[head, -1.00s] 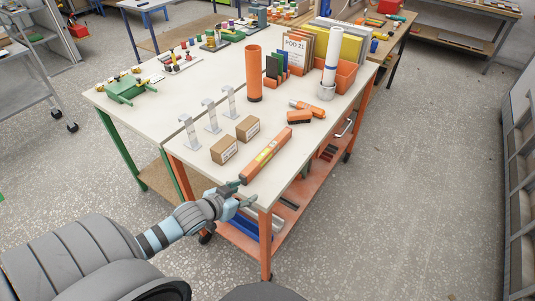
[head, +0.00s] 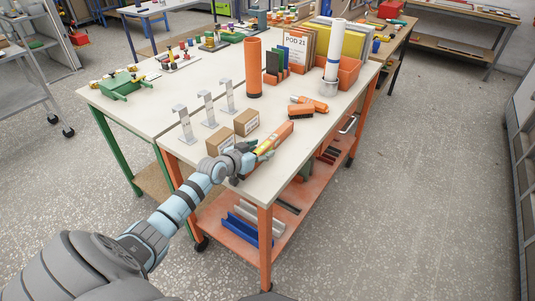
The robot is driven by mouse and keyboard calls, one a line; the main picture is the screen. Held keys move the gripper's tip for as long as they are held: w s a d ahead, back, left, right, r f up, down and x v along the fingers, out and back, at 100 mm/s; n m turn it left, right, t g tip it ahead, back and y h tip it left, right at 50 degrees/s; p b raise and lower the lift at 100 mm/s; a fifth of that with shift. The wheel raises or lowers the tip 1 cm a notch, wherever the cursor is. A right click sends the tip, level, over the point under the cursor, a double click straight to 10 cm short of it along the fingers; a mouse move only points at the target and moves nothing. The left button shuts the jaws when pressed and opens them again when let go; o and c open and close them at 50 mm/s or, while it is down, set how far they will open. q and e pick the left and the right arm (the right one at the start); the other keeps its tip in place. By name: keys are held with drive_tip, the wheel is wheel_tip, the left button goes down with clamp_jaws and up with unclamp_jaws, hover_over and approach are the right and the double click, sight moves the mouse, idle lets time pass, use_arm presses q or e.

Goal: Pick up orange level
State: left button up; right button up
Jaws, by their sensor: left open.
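The orange level (head: 275,139) lies flat near the front right edge of the white worktable (head: 284,175), with a yellow-green section on its side. My left gripper (head: 258,155) is open at the near end of the level, over the table edge. Its fingers and wrist hide the near end of the level. I cannot tell whether the fingers touch it. My right gripper does not show.
Two cardboard boxes (head: 220,141) stand left of the level, close to my gripper. A lower shelf (head: 231,238) holds more items.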

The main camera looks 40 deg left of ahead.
use_arm(q)
drive_tip(key=shift+w+f, duration=0.1)
drive_tip(key=shift+w, duration=0.15)
clamp_jaws()
